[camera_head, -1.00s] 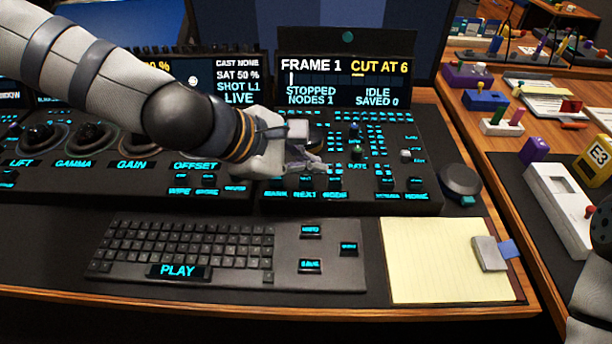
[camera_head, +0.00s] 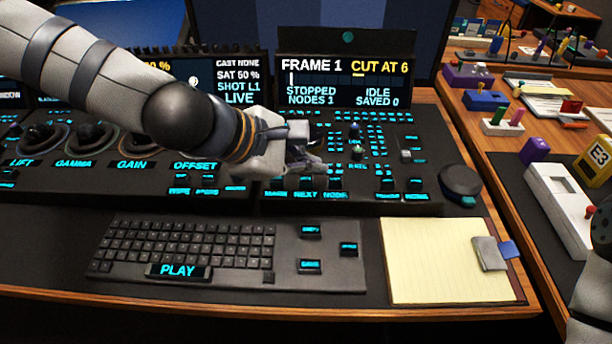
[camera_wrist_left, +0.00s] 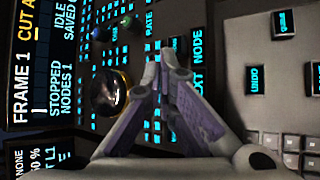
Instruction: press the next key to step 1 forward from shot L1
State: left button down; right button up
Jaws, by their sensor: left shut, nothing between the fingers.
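The NEXT key label (camera_head: 305,195) is lit cyan at the front edge of the right console panel, between MARK and NODE. My left gripper (camera_head: 318,166) is over that panel, just behind the NEXT key row. Its fingers are shut and empty. In the left wrist view the fingertips (camera_wrist_left: 163,62) meet beside the partly hidden NEXT label (camera_wrist_left: 197,82). Contact with a key cannot be told. The right screen (camera_head: 345,80) reads FRAME 1, CUT AT 6, STOPPED, NODES 1. The left screen (camera_head: 238,82) reads SHOT L1, LIVE. My right gripper is not in view.
The trackball (camera_wrist_left: 108,93) is close to the fingers in the wrist view. A keyboard (camera_head: 185,250) lies in front of the panel, with a yellow notepad (camera_head: 440,260) to its right. A round black knob (camera_head: 459,182) stands right of the panel. Grading wheels are at left.

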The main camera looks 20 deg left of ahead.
aim_at(307, 182)
pick_arm(q)
jog(key=shift+f, duration=0.45)
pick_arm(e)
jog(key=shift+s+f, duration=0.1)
pick_arm(q)
jog(key=shift+f+b, duration=0.3)
jog(key=shift+f, duration=0.25)
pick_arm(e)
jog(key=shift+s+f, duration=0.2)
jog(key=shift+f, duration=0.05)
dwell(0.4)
pick_arm(q)
jog(key=shift+r+p, duration=0.65)
jog(key=shift+r, duration=0.35)
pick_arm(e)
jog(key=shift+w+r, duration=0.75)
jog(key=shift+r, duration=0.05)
pick_arm(q)
jog(key=shift+r+p, duration=1.45)
jog(key=shift+r, duration=1.2)
jog(key=shift+f, duration=0.1)
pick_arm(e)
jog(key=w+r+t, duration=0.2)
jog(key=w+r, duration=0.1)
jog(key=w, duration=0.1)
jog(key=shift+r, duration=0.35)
pick_arm(q)
jog(key=shift+f, duration=0.1)
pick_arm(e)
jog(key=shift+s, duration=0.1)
